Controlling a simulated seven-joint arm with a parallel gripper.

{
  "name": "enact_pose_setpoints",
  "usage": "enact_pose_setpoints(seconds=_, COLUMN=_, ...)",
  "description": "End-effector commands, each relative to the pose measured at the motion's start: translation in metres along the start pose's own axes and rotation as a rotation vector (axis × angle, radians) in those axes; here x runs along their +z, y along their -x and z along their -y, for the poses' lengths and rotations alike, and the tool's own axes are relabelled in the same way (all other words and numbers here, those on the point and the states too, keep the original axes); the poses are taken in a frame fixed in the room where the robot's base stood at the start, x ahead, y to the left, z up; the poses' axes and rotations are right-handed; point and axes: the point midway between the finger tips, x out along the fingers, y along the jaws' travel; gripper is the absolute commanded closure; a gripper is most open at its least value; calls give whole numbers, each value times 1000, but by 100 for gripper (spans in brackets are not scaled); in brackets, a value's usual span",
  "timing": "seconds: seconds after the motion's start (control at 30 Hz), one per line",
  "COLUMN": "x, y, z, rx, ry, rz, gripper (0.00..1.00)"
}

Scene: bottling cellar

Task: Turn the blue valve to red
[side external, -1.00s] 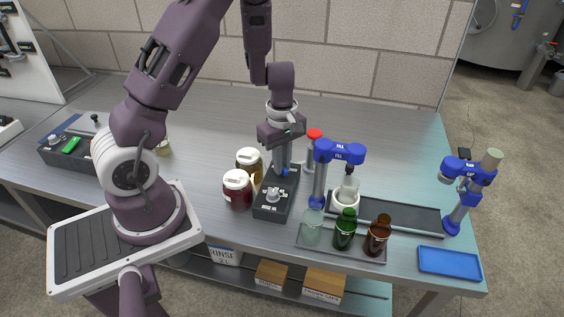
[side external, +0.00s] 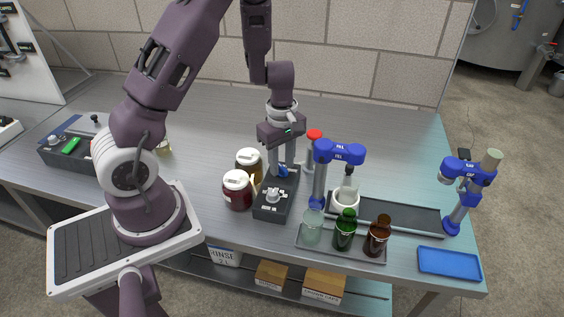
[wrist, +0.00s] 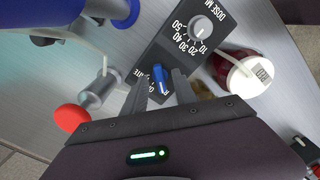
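The blue valve (wrist: 159,79) is a small lever on top of a dark control box (wrist: 138,61), in the wrist view. It also shows low between my fingers in the side view (side external: 283,171). My gripper (wrist: 159,74) points down over the box with its two fingers apart, one on each side of the lever. I cannot tell whether either finger touches it. Lettering beside the valve is partly hidden by the fingers, so I cannot read which label the lever points to. A grey dose dial (wrist: 201,26) sits on the same box (side external: 272,212).
A dark red jar (side external: 238,192) and an amber jar (side external: 248,161) stand close left of the box. A red-topped post (side external: 314,134) and a blue jointed device (side external: 340,152) stand close right. Bottles on a tray (side external: 312,250) are at the front.

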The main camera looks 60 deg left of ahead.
Motion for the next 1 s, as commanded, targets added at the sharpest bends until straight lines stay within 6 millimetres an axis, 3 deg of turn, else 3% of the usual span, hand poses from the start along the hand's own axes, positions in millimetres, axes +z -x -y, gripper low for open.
enact_pose_setpoints(seconds=0.3, x=0, y=59, z=-2, rx=7, ry=-3, rz=-1, gripper=66)
enact_pose_setpoints(seconds=0.73, x=7, y=76, z=1, rx=15, ry=-36, rz=16, gripper=66)
enact_pose_setpoints(seconds=0.77, x=14, y=85, z=2, rx=30, ry=-73, rz=32, gripper=66)
enact_pose_setpoints(seconds=0.87, x=51, y=135, z=17, rx=126, ry=-327, rz=102, gripper=66)
enact_pose_setpoints(seconds=1.0, x=101, y=212, z=76, rx=302, ry=-862, rz=83, gripper=66)
